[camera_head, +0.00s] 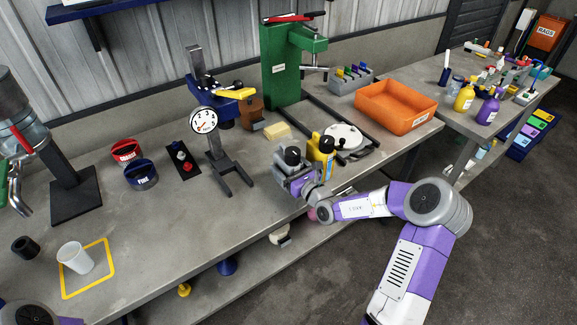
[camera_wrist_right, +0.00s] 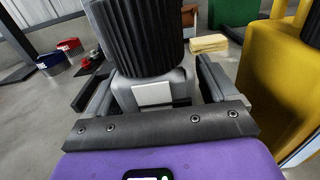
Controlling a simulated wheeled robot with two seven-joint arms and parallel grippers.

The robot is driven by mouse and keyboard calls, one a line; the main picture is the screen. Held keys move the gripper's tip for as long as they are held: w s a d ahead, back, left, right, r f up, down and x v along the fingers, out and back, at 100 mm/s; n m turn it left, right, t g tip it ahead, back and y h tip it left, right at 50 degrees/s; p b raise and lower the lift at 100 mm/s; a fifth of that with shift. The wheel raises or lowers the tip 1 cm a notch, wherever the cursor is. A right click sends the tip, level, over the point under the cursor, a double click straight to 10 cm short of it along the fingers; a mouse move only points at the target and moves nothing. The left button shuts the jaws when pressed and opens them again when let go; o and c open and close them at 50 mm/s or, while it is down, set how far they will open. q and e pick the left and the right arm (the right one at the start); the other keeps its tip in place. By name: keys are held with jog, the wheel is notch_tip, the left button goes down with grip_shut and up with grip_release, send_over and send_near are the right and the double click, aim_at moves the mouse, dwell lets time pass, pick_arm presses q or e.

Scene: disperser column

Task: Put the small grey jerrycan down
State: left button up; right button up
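The small grey jerrycan (camera_head: 283,164) has a large black ribbed cap and is near the front edge of the workbench (camera_head: 240,216). In the right wrist view, its grey body (camera_wrist_right: 152,92) fills the space between the fingers, below the cap. My right gripper (camera_head: 295,179) is shut on it. The jerrycan looks upright; its underside is hidden, so I cannot tell whether it touches the bench. My left gripper is not in view.
A yellow bottle (camera_head: 323,152) stands close on the right, large in the wrist view (camera_wrist_right: 275,80). An orange tray (camera_head: 396,107) is farther right. The bench front left of the jerrycan is clear.

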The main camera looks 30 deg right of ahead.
jog(key=shift+r, duration=0.15)
jog(key=s+d+p, duration=0.1)
jog(key=s+p, duration=0.2)
jog(key=s, duration=0.9)
dwell(0.4)
